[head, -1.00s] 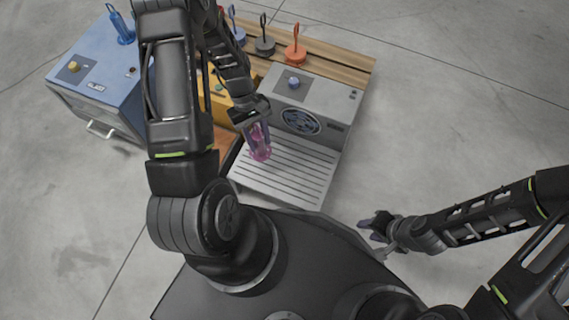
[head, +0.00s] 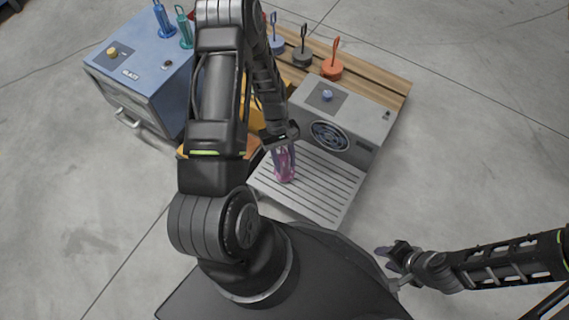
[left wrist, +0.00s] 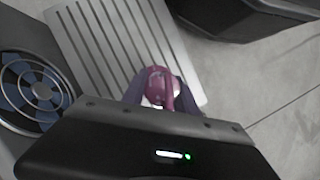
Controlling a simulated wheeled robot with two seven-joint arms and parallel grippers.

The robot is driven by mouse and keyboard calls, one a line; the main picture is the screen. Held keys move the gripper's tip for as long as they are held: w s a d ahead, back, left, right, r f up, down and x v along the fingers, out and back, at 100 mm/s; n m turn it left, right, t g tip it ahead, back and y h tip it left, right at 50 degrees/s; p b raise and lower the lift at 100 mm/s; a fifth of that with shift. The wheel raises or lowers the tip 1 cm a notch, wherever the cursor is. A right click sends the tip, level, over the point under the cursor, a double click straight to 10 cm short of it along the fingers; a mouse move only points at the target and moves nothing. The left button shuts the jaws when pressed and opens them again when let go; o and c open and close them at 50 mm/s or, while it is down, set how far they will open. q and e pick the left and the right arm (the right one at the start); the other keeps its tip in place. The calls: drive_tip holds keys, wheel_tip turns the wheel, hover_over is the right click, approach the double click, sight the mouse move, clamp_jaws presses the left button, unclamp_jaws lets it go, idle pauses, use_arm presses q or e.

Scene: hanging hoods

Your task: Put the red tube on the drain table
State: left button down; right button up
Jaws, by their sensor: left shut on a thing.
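My left gripper (head: 283,160) is shut on the red tube (head: 285,174), which looks pinkish-red. It is over the left part of the drain table, a grey slatted plate (head: 325,192). I cannot tell whether the tube's bottom touches the slats. In the left wrist view the tube (left wrist: 160,84) shows end-on between the fingers, with the drain table (left wrist: 100,40) behind it. My right gripper (head: 388,257) looks open and empty, off to the right over the floor.
A grey box with a round fan (head: 345,118) stands directly behind the drain table. A blue box (head: 140,75) is at the left. A wooden rack with black and orange hanging-loop pieces (head: 333,68) is at the back. My left arm hides part of the middle.

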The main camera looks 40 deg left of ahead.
use_arm(q)
drive_tip(key=shift+f, duration=0.95)
use_arm(e)
drive_tip(key=shift+f, duration=0.4)
use_arm(q)
drive_tip(key=shift+f, duration=0.2)
drive_tip(key=c, duration=0.9)
unclamp_jaws()
drive_tip(key=shift+c, duration=0.2)
drive_tip(key=shift+r, duration=0.1)
use_arm(e)
drive_tip(key=shift+w+f, duration=0.1)
use_arm(q)
drive_tip(key=shift+r, duration=0.1)
drive_tip(key=shift+r, duration=0.2)
drive_tip(key=p+v, duration=0.4)
drive_tip(key=v, duration=0.7)
drive_tip(key=shift+w+a+r, duration=0.15)
drive_tip(key=shift+a+r, duration=0.05)
drive_tip(key=shift+r, duration=0.05)
use_arm(e)
drive_tip(key=shift+s+a+r, duration=0.1)
drive_tip(key=shift+s+r, duration=0.05)
drive_tip(key=shift+r, duration=0.6)
drive_tip(key=shift+s+a+r, duration=0.1)
drive_tip(key=shift+s+r, duration=0.1)
drive_tip(key=shift+r, duration=0.5)
drive_tip(key=shift+s+a+r, duration=0.1)
drive_tip(key=shift+s+r, duration=0.05)
drive_tip(key=shift+r, duration=0.6)
